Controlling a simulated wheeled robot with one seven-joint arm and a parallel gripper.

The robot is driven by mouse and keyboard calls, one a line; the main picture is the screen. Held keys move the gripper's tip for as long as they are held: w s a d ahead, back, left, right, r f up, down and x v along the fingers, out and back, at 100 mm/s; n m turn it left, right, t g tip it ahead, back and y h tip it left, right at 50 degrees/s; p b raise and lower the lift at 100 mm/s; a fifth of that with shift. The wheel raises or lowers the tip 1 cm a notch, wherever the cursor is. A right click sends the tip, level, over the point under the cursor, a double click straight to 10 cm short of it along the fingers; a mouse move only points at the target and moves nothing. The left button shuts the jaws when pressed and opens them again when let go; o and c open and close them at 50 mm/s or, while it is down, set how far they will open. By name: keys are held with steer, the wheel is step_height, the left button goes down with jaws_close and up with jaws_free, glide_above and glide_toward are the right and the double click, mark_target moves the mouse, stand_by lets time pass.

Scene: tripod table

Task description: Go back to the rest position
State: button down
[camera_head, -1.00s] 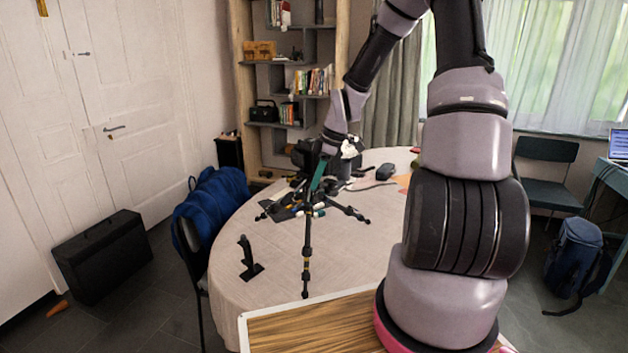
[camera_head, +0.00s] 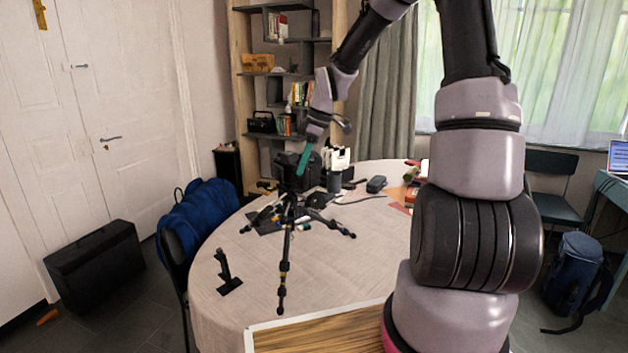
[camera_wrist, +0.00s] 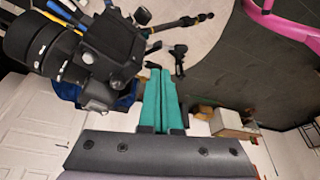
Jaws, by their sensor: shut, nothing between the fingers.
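My gripper (camera_head: 304,160) hangs over the far left part of the table, its teal fingers pointing down beside a black camera on a tripod (camera_head: 287,222). In the wrist view the teal fingers of my gripper (camera_wrist: 160,72) are together with nothing between them. The black camera (camera_wrist: 98,48) is close by on the left of that view, and I cannot tell from the head view whether the fingers touch it. The tripod stands upright with its legs spread on the round table (camera_head: 250,290).
A black stand (camera_head: 226,272) is near the table's left edge. A grey case (camera_head: 376,184) and a cable lie at the back.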

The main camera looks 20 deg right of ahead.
steer(key=shift+d+r, duration=0.2)
steer(key=shift+r, duration=0.35)
